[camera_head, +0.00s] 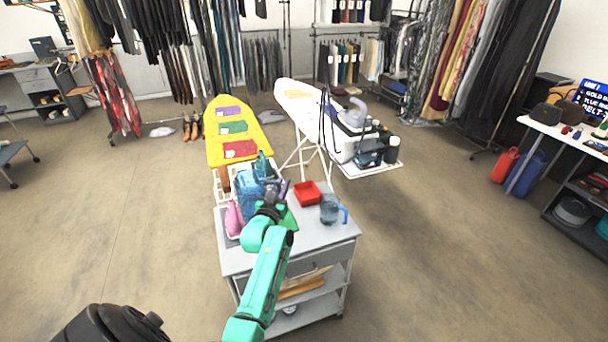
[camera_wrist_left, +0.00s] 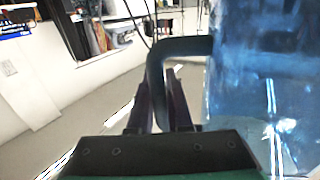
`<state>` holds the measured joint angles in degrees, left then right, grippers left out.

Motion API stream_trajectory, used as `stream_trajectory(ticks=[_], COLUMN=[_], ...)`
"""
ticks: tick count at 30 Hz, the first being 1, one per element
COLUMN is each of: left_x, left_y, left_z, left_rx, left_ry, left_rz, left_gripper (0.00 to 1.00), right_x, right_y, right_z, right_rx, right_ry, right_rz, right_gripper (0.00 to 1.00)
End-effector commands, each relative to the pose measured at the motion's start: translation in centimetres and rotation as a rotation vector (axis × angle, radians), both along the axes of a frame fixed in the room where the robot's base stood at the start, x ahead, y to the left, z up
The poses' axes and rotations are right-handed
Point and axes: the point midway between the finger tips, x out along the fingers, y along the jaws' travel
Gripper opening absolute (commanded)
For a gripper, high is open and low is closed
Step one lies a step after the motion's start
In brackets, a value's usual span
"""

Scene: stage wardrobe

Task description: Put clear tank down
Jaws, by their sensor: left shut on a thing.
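The clear tank (camera_head: 249,197) is a see-through blue container at the left part of the grey cart (camera_head: 318,239). In the left wrist view the tank (camera_wrist_left: 262,75) fills the right side, with a dark handle (camera_wrist_left: 157,72) on its left. My left gripper (camera_head: 276,192) is shut on that handle, with a purple finger on each side of it. It also shows in the left wrist view (camera_wrist_left: 160,98). I cannot tell whether the tank's base touches the cart top; my gripper and other items hide it. My right gripper is not in view.
On the cart, a red tray (camera_head: 308,194) and a clear jug with a blue handle (camera_head: 331,209) stand right of the tank; a pink bottle (camera_head: 234,219) stands left. The cart's front top is bare. A yellow ironing board (camera_head: 233,130) and a white one (camera_head: 297,100) stand behind.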

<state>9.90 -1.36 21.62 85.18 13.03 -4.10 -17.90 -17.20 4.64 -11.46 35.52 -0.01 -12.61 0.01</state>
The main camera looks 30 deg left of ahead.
Motion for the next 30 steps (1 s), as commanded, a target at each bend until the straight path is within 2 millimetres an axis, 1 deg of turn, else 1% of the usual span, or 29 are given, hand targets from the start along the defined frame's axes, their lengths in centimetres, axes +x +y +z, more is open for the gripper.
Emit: stream_trajectory(ticks=[1, 4, 8, 11, 14, 20, 23, 27, 29, 30], left_x=[0.1, 0.1, 0.0, -0.6, -1.6, -4.9, -7.1, -10.7, -12.3, -13.4], left_y=[0.1, 0.1, -0.2, -1.3, -3.1, -8.4, -11.6, -16.2, -18.1, -19.3], left_z=[0.5, 0.6, 0.2, -1.0, -2.9, -7.3, -9.6, -12.4, -13.4, -13.9], left_rx=[0.003, 0.003, 0.003, 0.002, 0.002, 0.0, 0.0, -0.002, -0.004, -0.004], left_ry=[-0.002, -0.002, -0.001, 0.001, 0.001, 0.002, 0.003, 0.002, 0.002, 0.001], left_rz=[0.0, 0.0, -0.005, -0.023, -0.054, -0.144, -0.195, -0.263, -0.287, -0.302], left_gripper=[0.0, 0.0, 0.0, 0.0, 0.0, 0.0, 0.0, 0.0, 0.0, 0.0], right_x=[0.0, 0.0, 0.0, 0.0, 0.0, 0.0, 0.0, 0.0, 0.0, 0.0], right_y=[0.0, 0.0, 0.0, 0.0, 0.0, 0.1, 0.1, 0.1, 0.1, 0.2], right_z=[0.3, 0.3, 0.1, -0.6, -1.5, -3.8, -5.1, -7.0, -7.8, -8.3], right_rx=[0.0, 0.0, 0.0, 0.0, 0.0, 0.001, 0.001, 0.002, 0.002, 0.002], right_ry=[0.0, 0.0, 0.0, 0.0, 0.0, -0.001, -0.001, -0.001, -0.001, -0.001], right_rz=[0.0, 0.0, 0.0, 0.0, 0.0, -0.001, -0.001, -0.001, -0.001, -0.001], right_gripper=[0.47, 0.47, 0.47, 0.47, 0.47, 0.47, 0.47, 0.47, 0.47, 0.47])
